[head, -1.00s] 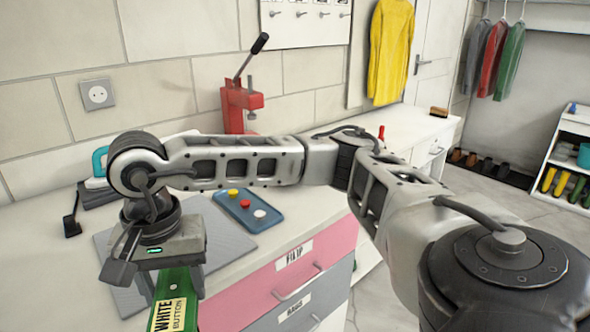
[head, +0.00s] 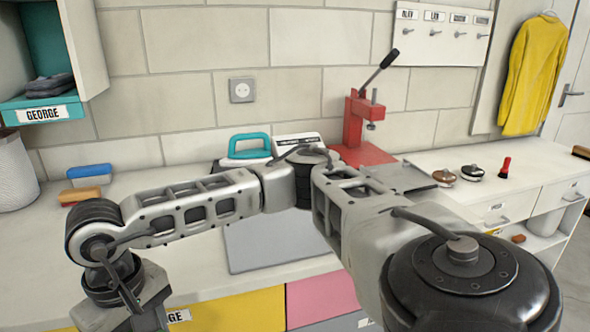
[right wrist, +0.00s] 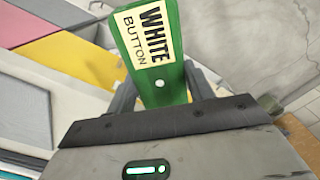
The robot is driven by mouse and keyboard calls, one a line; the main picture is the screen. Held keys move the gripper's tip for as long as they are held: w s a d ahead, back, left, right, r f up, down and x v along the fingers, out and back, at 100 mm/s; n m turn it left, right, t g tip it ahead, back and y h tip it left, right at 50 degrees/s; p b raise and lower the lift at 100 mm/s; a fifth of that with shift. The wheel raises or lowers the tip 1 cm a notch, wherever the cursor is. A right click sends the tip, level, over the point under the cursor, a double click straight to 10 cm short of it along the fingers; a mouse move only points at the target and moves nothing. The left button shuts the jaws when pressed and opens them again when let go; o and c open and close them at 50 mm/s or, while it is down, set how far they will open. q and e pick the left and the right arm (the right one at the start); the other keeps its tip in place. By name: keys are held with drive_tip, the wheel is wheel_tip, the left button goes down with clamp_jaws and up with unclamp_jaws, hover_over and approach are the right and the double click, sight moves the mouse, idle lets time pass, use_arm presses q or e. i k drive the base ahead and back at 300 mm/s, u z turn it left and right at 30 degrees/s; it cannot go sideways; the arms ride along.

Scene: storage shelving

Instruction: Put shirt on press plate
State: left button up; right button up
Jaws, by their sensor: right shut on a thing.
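My right gripper (right wrist: 158,82) is shut on a flat green item (right wrist: 182,20) with a cream label reading WHITE BUTTON and a small white dot below it. I cannot tell whether the green item is a shirt. In the head view only the wrist part of my right gripper (head: 128,310) shows at the bottom left, its fingers cut off. A red lever press (head: 353,122) stands on a red base plate (head: 372,157) at the back of the counter, far from the gripper. A yellow shirt (head: 530,75) hangs at the upper right. My left gripper is not in view.
A grey flat board (head: 255,248) lies on the counter (head: 40,240), partly behind my right arm. A teal-handled iron (head: 250,148), a dark grey tray (head: 404,176), blue (head: 90,171) and orange (head: 80,195) blocks and a white bin (head: 14,172) stand around. A GEORGE cubby (head: 45,112) is upper left.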

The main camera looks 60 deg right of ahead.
sight(397, 175)
drive_tip(key=u, duration=1.6)
drive_tip(key=k, duration=2.45)
drive_tip(key=z, duration=0.9)
